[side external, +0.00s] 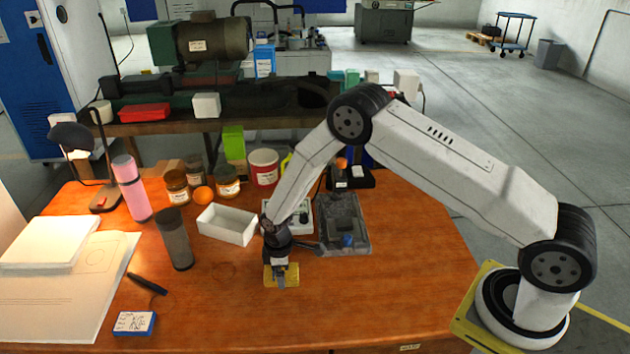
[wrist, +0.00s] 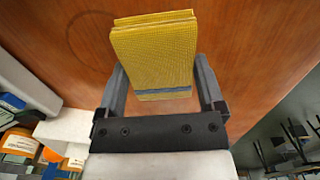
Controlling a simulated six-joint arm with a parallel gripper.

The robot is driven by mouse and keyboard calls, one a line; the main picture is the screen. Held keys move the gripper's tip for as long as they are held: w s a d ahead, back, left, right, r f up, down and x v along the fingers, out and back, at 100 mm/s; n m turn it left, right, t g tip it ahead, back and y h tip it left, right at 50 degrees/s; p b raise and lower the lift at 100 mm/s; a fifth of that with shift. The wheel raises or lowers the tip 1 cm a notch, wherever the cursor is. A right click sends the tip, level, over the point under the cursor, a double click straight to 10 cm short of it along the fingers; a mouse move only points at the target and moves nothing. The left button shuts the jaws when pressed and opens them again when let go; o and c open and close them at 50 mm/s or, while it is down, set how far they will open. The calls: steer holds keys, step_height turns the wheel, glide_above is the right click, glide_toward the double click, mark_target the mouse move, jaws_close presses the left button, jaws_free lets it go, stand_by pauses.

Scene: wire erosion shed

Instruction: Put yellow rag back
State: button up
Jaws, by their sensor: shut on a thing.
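The yellow rag (side external: 291,271) is a folded, woven cloth at the front middle of the wooden table. In the wrist view the rag (wrist: 155,50) shows a blue stripe and fills the space between the two fingers. My gripper (side external: 281,279) points down and is shut on the rag; it also shows in the wrist view (wrist: 161,78). The side view does not make clear whether the rag touches the table or hangs just above it.
Behind my gripper are an open white box (side external: 228,226) and a grey tray (side external: 360,240) with a small blue thing in it. A dark cylinder (side external: 174,240), a pink bottle (side external: 131,188) and several jars stand left. A blue-white box (side external: 134,323) lies front left. The table's front middle (side external: 230,315) is clear.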

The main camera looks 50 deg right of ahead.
steer(key=shift+f, duration=0.2)
steer(key=o, duration=0.8)
steer(key=shift+r, duration=0.15)
step_height(320, 180, up, 12)
steer(key=shift+r, duration=0.1)
stand_by(0.4)
stand_by(0.5)
